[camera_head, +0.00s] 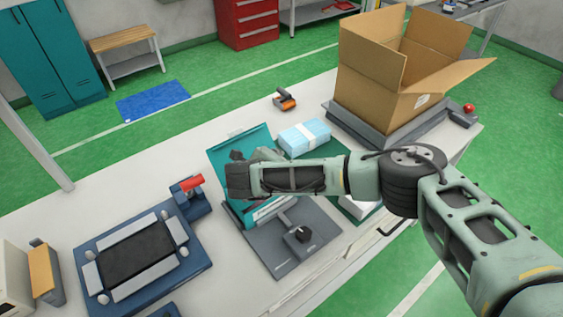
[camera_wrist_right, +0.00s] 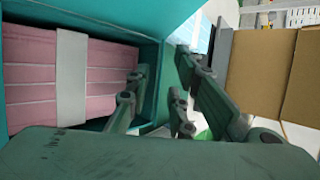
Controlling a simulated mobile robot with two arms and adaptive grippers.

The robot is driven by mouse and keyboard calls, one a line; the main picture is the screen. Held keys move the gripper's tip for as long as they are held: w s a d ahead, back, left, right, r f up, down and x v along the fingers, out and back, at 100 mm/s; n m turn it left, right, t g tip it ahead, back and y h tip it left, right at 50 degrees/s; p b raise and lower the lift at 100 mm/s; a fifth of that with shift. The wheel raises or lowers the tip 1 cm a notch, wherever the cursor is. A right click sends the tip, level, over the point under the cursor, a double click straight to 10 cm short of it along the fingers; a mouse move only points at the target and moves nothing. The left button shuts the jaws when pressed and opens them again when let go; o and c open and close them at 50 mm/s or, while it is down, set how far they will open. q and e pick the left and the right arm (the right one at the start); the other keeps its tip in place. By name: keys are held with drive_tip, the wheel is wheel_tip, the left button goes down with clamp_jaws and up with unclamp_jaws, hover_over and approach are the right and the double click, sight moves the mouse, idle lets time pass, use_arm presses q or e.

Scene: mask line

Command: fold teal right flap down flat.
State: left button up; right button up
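A teal box stands open in the right wrist view (camera_wrist_right: 152,55), with a pink banded pack (camera_wrist_right: 100,70) inside it. In the head view its teal panels (camera_head: 250,140) show behind and around my right gripper (camera_head: 236,170), which partly hides the box. I cannot tell for sure which panel is the right flap. In the right wrist view my right gripper's fingers (camera_wrist_right: 162,80) are spread apart, with a teal wall edge between them; contact is unclear. My left gripper is not in view.
A light-blue banded pack (camera_head: 305,138) lies behind the right arm. A grey fixture with a black knob (camera_head: 299,234) is in front. A blue fixture (camera_head: 140,255) stands at left, a large open cardboard box (camera_head: 380,95) at back right. A handheld tool (camera_head: 285,100) lies behind.

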drive_tip(key=shift+s+a, duration=0.1)
drive_tip(key=shift+c, duration=0.4)
drive_tip(key=shift+c, duration=0.9)
clamp_jaws()
drive_tip(key=shift+f, duration=0.1)
